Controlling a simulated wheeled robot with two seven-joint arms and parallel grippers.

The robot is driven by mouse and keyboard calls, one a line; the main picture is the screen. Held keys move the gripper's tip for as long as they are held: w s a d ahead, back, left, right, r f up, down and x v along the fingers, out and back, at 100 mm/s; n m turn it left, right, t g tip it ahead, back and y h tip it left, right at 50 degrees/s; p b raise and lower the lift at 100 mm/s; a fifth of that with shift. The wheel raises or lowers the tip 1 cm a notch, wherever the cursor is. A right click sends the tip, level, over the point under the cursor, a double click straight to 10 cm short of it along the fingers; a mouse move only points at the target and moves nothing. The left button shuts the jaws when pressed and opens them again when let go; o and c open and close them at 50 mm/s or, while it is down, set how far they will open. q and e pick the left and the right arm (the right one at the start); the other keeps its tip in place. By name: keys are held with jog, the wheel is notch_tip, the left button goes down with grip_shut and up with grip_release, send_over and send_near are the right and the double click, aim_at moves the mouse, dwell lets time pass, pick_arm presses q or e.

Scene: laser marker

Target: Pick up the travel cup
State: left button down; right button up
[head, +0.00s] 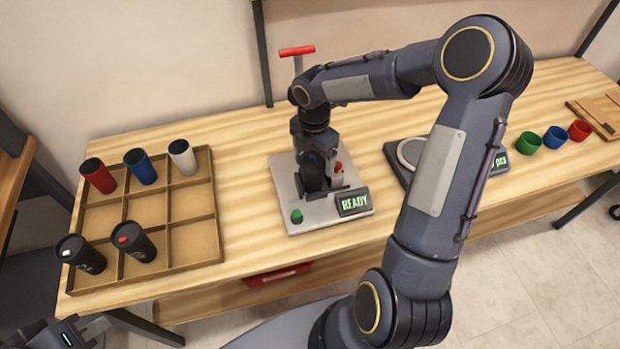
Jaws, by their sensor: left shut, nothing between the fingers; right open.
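A black travel cup (314,177) with a blue spot on its lid stands in the laser marker (283,208), partly hidden by my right gripper. My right gripper (316,155) points down right above the cup, with its fingers open around or just over the lid; I cannot tell if they touch it. More black travel cups stand in the front row of the divided tray (193,240): one with a white lid spot (84,255) and one with a red lid spot (135,243). My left gripper (97,328) is shut and empty at the bottom left corner.
Red (97,176), blue (141,167) and white (182,157) cups fill the tray's back row. The marker has a red-handled lever (297,52) and a READY display (353,202).

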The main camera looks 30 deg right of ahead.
aim_at(313, 163)
notch_tip(313, 163, down, 4)
jog(key=shift+w+f, duration=0.1)
jog(key=shift+f, duration=0.05)
jog(key=shift+c, duration=0.2)
jog(key=c, duration=0.6)
